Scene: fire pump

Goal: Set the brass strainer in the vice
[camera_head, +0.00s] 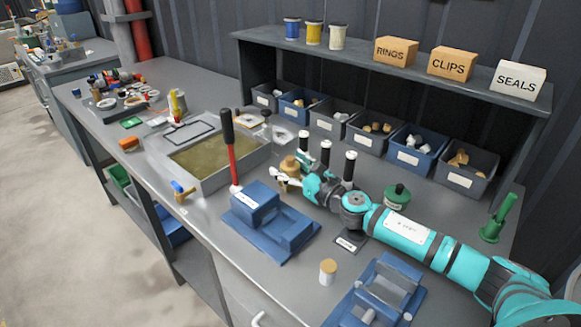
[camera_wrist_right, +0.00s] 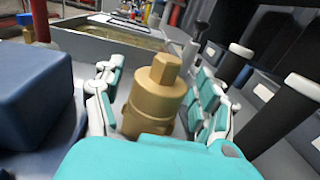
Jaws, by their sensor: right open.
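The brass strainer (camera_head: 289,166) stands on the bench beside the tray, a stepped cylinder with a hex top. In the wrist view the strainer (camera_wrist_right: 155,98) stands between the parted fingers of my right gripper (camera_wrist_right: 153,84), with gaps visible on both sides. In the head view my right gripper (camera_head: 298,172) is low at the strainer and partly hides it. A blue two-block fixture that looks like the vice (camera_head: 255,203) sits on the bench in front of the strainer; its block (camera_wrist_right: 32,95) fills the left of the wrist view. My left gripper is not in view.
A red lever with a black grip (camera_head: 230,145) rises behind the vice. Black white-topped posts (camera_head: 350,168) stand close to my right gripper. A shallow tray (camera_head: 208,182), a green-lidded pot (camera_head: 397,195), a cork-topped jar (camera_head: 327,271) and another blue fixture (camera_head: 390,285) are around.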

